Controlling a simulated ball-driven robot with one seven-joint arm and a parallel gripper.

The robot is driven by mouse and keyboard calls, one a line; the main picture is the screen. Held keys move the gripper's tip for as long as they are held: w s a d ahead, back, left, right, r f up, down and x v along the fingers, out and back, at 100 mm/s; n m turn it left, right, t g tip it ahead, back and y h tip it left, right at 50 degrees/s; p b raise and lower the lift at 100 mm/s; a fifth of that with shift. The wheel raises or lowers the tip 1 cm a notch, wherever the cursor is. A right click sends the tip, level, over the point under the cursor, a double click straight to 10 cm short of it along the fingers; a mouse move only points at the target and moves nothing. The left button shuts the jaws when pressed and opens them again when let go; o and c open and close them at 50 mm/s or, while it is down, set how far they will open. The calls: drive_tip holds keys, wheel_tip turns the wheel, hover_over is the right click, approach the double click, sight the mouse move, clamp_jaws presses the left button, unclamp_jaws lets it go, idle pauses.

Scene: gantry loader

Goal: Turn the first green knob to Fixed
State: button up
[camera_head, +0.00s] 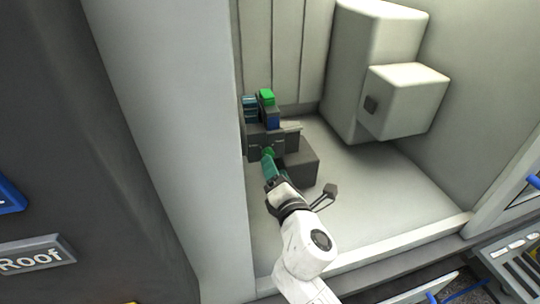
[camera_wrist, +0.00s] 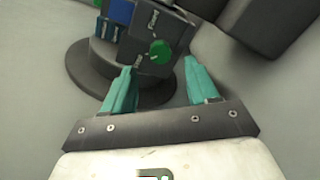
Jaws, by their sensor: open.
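A round green knob (camera_wrist: 160,51) sits on the face of a dark grey block (camera_wrist: 170,28) in the wrist view. In the head view my gripper (camera_head: 268,164) reaches up to the block, and a bit of green (camera_head: 269,152) shows just past the fingertips. A second green part (camera_head: 267,97) tops the block's far end. The knob's pointing direction is unclear.
The device stands on a dark round base (camera_wrist: 82,66) inside a pale walled bay. A white box-shaped housing (camera_head: 408,95) juts out at the right. A blue part (camera_wrist: 121,11) is left of the knob. Pale floor (camera_head: 390,200) to the right is clear.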

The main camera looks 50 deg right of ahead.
drive_tip(key=x, duration=0.5)
drive_tip(key=shift+s+p, duration=0.1)
drive_tip(key=shift+p, duration=0.25)
drive_tip(key=shift+c, duration=0.4)
drive_tip(key=c, duration=1)
drive_tip(key=shift+o, duration=0.2)
